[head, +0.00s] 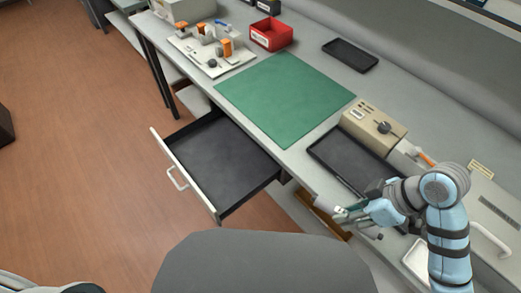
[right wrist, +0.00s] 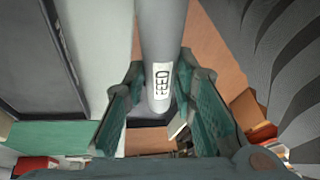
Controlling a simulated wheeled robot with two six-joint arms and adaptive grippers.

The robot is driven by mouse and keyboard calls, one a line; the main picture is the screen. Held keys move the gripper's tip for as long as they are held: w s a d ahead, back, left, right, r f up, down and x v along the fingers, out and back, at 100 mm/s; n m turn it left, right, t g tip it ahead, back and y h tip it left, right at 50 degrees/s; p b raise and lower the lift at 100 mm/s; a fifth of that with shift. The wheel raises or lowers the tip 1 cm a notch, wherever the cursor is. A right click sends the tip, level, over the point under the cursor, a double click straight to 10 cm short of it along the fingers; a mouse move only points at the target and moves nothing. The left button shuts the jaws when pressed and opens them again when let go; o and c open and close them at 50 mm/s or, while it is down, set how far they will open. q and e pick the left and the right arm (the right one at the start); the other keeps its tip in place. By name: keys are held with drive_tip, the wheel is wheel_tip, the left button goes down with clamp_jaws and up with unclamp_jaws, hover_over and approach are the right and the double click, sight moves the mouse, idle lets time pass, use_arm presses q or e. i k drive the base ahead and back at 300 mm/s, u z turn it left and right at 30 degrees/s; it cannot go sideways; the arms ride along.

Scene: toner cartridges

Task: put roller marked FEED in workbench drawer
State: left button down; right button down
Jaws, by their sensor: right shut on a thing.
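The workbench drawer (head: 225,155) is pulled open below the bench's front edge, and its dark inside looks empty. The grey roller (right wrist: 162,35) with a white label reading FEED lies between the green fingers of my right gripper (right wrist: 160,115) in the right wrist view. My right gripper (head: 362,219) is shut on the roller, in front of the bench edge and to the right of the drawer in the head view. The roller is hard to make out in the head view. My left gripper is out of view.
A green mat (head: 285,97) lies clear on the bench. A dark tray (head: 345,155) and a beige box with a knob (head: 373,128) are near my right arm. A red bin (head: 270,34), a white fixture board (head: 212,52) and another black tray (head: 350,55) stand farther back.

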sight(213, 156)
drive_tip(key=u, duration=2.6)
drive_tip(key=i, duration=2.15)
drive_tip(key=z, duration=2.85)
